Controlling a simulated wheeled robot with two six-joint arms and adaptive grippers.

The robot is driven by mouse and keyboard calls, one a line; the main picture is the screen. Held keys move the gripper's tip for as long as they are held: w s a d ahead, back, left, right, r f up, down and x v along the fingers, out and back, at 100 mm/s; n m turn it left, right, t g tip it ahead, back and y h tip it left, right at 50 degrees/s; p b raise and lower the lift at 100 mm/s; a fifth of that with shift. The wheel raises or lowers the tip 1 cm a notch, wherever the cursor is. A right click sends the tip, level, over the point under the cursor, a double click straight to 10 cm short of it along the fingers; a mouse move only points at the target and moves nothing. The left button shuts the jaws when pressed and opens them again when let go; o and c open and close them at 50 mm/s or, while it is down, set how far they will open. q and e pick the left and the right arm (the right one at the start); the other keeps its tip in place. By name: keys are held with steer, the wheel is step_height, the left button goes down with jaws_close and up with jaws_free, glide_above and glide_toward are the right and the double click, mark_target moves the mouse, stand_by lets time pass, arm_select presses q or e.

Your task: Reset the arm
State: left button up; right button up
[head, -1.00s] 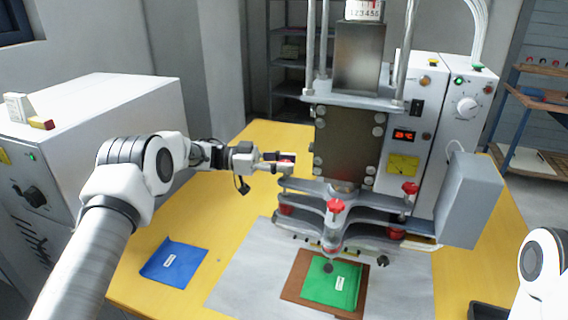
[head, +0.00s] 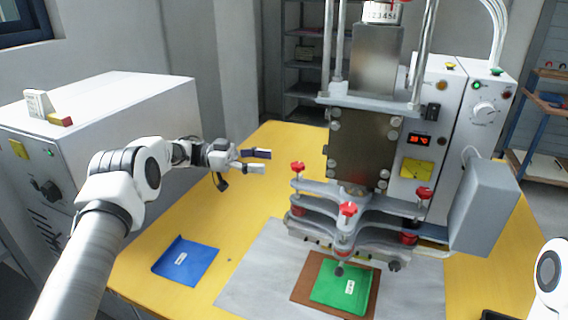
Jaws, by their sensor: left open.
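My left arm reaches in from the left, and my left gripper (head: 262,161) is held over the yellow table, left of the welding press (head: 365,140). Its two fingers are apart with nothing between them, and it is clear of the press. Of my right arm only a white part shows at the lower right edge; its gripper is out of the picture.
A blue pouch (head: 186,262) lies on the yellow table (head: 262,225). A green pouch (head: 341,287) lies on a brown board (head: 305,284) on a grey mat under the press. Red knobs stick up from the press plates. A white cabinet (head: 110,120) stands at left.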

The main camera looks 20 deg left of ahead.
arm_select(q)
steer(key=shift+s+a, duration=0.15)
steer(key=shift+a, duration=0.75)
